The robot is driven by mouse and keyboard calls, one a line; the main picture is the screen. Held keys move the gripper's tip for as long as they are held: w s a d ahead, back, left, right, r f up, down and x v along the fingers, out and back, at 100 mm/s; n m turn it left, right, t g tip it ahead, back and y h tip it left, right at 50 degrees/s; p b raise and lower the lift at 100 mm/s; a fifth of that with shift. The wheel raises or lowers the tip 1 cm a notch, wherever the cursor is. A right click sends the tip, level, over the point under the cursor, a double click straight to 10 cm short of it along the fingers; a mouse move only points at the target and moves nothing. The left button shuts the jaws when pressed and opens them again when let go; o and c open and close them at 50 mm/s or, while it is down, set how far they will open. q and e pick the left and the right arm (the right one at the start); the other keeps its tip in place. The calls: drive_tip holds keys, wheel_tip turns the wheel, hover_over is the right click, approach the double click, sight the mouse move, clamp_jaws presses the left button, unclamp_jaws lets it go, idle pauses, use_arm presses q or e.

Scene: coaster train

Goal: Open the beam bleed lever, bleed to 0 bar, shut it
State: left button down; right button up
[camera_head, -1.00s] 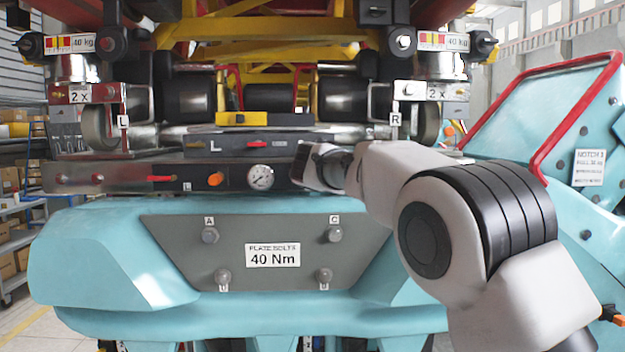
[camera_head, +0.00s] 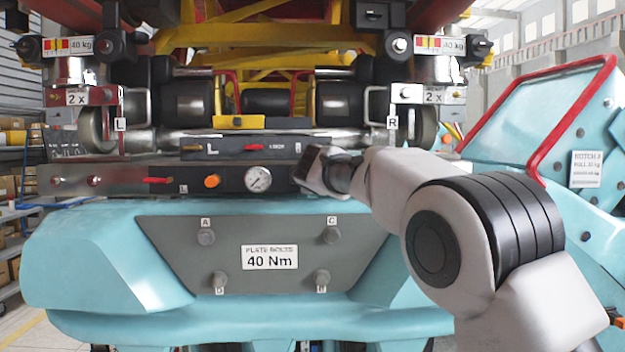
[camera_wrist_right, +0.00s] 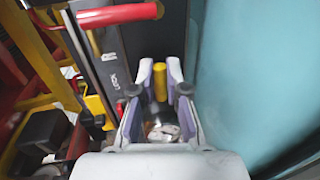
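In the head view the dark beam carries a round white gauge (camera_head: 258,178), its needle too small to read. An orange knob (camera_head: 212,181) and a red lever (camera_head: 160,180), lying level, are left of it. Another red lever (camera_head: 255,147) lies on the strip above. I cannot tell which lever is the bleed lever. My right gripper (camera_head: 308,170) is at the beam just right of the gauge, hiding the panel behind it. In the right wrist view its fingers (camera_wrist_right: 160,75) are apart, with a yellow cylinder (camera_wrist_right: 160,83) seen between them; contact is unclear. My left gripper is out of view.
A red handle with a yellow end (camera_wrist_right: 120,15) shows beside a dark panel in the right wrist view. A turquoise housing with a grey bolt plate (camera_head: 270,287) is below the beam. A turquoise cabinet with a red rail (camera_head: 532,165) stands at the right.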

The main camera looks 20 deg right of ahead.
drive_tip(key=o, duration=0.4)
drive_tip(key=shift+w+a+r, duration=0.1)
drive_tip(key=shift+r, duration=0.05)
drive_tip(key=shift+w+a+f, duration=0.15)
drive_tip(key=shift+w+f, duration=0.1)
drive_tip(key=shift+w, duration=0.05)
drive_tip(key=shift+s+r, duration=0.1)
drive_tip(key=shift+s, duration=0.15)
drive_tip(key=v, duration=1.1)
drive_tip(key=shift+s, duration=0.25)
drive_tip(key=shift+w, duration=0.1)
drive_tip(key=shift+a, duration=0.1)
